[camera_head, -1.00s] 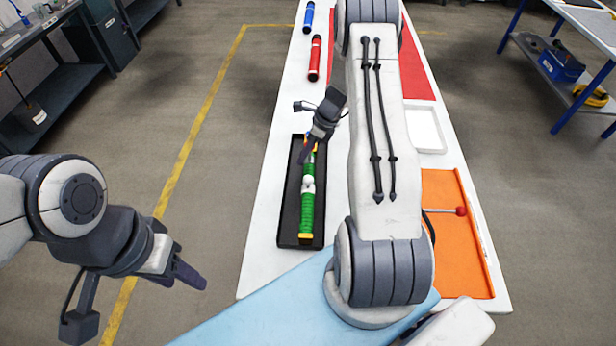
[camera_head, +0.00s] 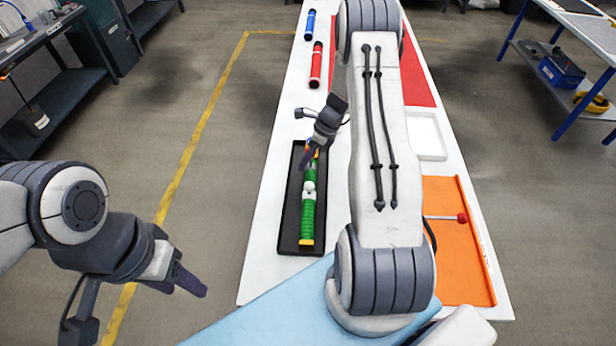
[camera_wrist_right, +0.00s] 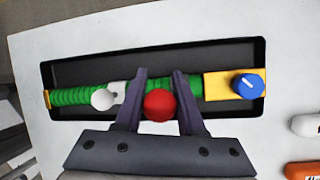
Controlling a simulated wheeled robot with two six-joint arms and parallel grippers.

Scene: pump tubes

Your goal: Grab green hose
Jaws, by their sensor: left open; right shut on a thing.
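The green hose (camera_head: 308,218) lies in a black tray (camera_head: 289,222) on the white table. In the right wrist view the green hose (camera_wrist_right: 80,96) has a white ball, a red ball (camera_wrist_right: 159,105) and a yellow end block (camera_wrist_right: 218,86) with a blue knob (camera_wrist_right: 248,84). My right gripper (camera_head: 308,160) is at the hose's far half in the head view. Its fingers (camera_wrist_right: 158,80) reach over the hose on both sides of the red ball, shut on the hose. My left gripper (camera_head: 200,288) is empty, left of the table and away from the hose; its fingertips overlap in view.
A red tube (camera_head: 316,66) and a blue tube (camera_head: 310,25) lie farther along the table. A white tray (camera_head: 428,157) and an orange tray (camera_head: 450,272) with a red-knobbed rod (camera_head: 461,218) are at the right.

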